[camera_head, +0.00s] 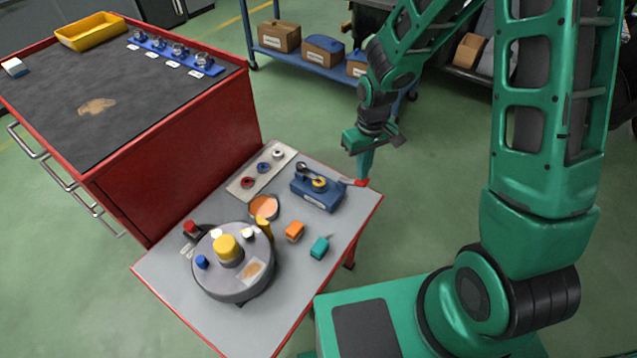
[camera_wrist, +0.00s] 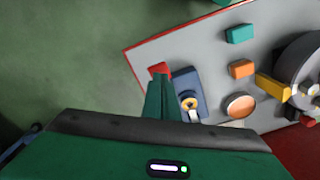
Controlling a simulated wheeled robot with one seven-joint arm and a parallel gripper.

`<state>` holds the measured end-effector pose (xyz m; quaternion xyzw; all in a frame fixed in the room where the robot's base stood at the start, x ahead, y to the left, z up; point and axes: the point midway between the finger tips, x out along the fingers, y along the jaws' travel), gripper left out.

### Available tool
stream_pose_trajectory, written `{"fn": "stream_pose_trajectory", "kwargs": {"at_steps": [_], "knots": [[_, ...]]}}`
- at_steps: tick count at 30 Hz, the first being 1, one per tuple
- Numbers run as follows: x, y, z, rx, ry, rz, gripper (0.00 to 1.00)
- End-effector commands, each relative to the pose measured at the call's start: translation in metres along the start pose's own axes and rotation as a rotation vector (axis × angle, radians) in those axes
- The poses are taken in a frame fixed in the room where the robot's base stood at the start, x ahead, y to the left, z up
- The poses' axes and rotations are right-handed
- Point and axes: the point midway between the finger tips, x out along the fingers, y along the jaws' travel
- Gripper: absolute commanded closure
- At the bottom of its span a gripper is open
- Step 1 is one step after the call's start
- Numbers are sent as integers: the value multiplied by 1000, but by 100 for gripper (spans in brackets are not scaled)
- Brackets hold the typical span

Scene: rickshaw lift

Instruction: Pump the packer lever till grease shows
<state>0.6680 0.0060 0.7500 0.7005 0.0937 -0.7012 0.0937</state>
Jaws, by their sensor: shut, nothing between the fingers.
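The blue packer (camera_head: 318,190) sits near the right edge of the grey bench top, with a yellow ring on it. A bar runs from it to a red lever end (camera_head: 361,182) by the bench edge. My gripper (camera_head: 364,172) is shut and empty, pointing down just above that red end; touching or apart I cannot tell. In the wrist view the shut fingers (camera_wrist: 160,82) overlap the line of sight to the red end (camera_wrist: 160,69). The packer (camera_wrist: 184,85) lies right beside them, partly hidden. I cannot make out any grease.
The bench top (camera_head: 345,215) also holds a round grey turntable (camera_head: 237,290), an orange dish (camera_head: 264,207), orange (camera_head: 295,231) and teal (camera_head: 319,247) blocks, and a plate of small rings (camera_head: 242,185). A red cabinet (camera_head: 190,150) stands to the left.

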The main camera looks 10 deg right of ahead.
Motion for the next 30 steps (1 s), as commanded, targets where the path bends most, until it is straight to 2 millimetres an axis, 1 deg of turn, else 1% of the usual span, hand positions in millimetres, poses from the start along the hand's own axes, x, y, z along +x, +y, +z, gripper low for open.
{"fn": "stream_pose_trajectory", "kwargs": {"at_steps": [10, 30], "knots": [[2, 0, 0, 0, -1, 0, 100], [25, 0, 0, 0, 0, -1, 100]]}}
